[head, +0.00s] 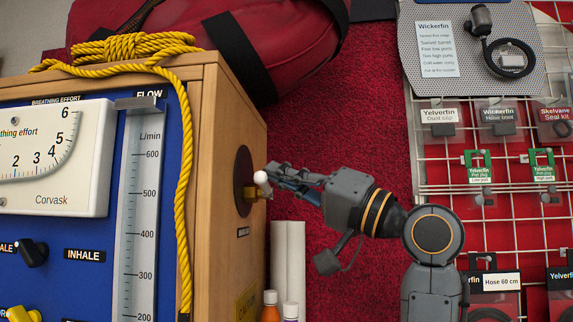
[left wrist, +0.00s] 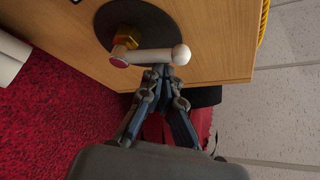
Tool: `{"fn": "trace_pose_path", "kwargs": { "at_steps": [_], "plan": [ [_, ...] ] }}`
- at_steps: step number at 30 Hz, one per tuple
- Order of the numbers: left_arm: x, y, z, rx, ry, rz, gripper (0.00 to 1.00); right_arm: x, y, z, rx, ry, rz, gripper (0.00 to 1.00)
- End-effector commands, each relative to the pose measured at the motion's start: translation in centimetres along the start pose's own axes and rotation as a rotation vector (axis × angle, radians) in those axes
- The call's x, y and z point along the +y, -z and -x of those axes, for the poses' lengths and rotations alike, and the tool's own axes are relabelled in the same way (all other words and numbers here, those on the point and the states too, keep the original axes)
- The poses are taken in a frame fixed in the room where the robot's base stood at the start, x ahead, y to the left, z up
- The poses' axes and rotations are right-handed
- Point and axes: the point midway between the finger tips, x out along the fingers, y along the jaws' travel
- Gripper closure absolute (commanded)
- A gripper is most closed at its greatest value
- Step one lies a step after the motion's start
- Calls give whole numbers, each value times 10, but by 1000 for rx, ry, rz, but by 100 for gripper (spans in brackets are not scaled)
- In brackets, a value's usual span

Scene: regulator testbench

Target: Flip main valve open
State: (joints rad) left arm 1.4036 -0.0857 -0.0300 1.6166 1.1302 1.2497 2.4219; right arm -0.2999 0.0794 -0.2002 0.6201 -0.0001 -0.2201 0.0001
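The main valve sits on the wooden cabinet's side. It has a dark round plate (head: 242,170), a brass fitting (head: 250,193) and a white lever (head: 262,182). In the left wrist view the white lever (left wrist: 155,56) lies crosswise, with the brass fitting (left wrist: 127,38) behind its left end. My left gripper (head: 272,174) is at the lever. In the left wrist view its fingertips (left wrist: 162,72) are together just below the middle of the lever, with no object visible between them. I cannot tell whether they touch it. My right gripper is not in view.
The wooden cabinet (head: 228,110) has a blue gauge panel and a yellow rope (head: 184,150) hanging over it. White tubes (head: 287,255) and bottles (head: 270,308) stand below the valve. A red bag (head: 290,40) lies behind. A wire rack (head: 500,220) with hanging parts is at right.

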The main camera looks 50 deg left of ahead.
Motion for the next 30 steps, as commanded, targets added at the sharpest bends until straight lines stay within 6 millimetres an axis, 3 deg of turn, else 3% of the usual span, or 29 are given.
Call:
{"fn": "trace_pose_path", "kwargs": {
  "at_steps": [8,21,30],
  "plan": [
    [3,-4,8,-11,-6,-2,100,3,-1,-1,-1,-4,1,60],
    [2,1,95,1,-2,-2,100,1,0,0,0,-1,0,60],
    [2,1,121,1,-1,-1,100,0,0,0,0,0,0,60]
  ]
}}
